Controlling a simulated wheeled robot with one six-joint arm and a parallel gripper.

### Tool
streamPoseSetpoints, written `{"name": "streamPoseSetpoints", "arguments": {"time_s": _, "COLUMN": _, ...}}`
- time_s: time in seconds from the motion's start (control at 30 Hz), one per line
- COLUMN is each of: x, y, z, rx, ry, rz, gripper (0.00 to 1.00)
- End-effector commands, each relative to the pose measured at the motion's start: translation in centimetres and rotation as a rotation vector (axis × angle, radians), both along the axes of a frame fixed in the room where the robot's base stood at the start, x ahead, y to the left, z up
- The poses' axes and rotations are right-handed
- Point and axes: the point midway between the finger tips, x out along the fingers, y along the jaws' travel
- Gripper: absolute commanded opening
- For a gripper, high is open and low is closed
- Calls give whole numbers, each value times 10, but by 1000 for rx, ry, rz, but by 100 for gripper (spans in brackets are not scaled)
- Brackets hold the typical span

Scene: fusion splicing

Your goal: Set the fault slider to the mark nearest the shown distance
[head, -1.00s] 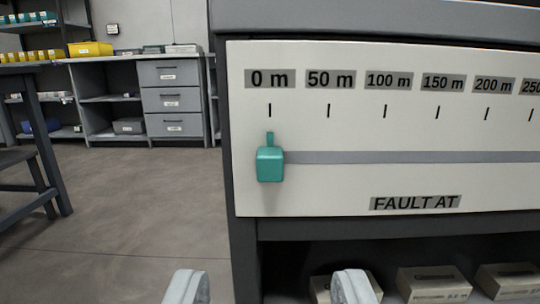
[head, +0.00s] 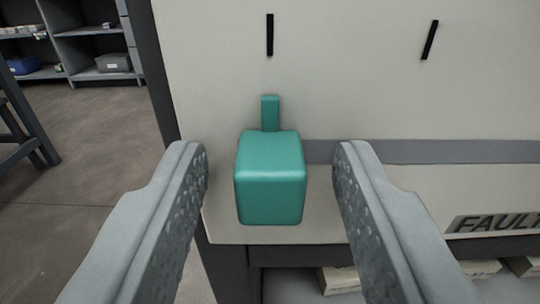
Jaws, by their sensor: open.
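The teal fault slider (head: 270,178) sits at the left end of its grey horizontal track (head: 420,152). Its thin pointer (head: 270,113) stands upright, in line with the left black mark (head: 270,35). Another mark (head: 430,40) shows to the right. The number labels are out of view now, and no shown distance is in view. My gripper (head: 270,165) is open, with one finger on each side of the slider and a gap on both sides.
The white panel (head: 360,80) ends at its left edge beside a dark frame. Pale boxes (head: 340,280) sit on a shelf below. Open floor (head: 85,165) and shelving lie at the left.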

Motion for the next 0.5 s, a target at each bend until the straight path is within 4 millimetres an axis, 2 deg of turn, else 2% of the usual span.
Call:
{"name": "streamPoseSetpoints", "arguments": {"time_s": 0.2, "x": 0, "y": 0, "z": 0, "rx": 0, "ry": 0, "rz": 0, "gripper": 40}}
{"name": "streamPoseSetpoints", "arguments": {"time_s": 0.4, "x": 0, "y": 0, "z": 0, "rx": 0, "ry": 0, "rz": 0, "gripper": 1}}
{"name": "streamPoseSetpoints", "arguments": {"time_s": 0.5, "x": 0, "y": 0, "z": 0, "rx": 0, "ry": 0, "rz": 0, "gripper": 0}}
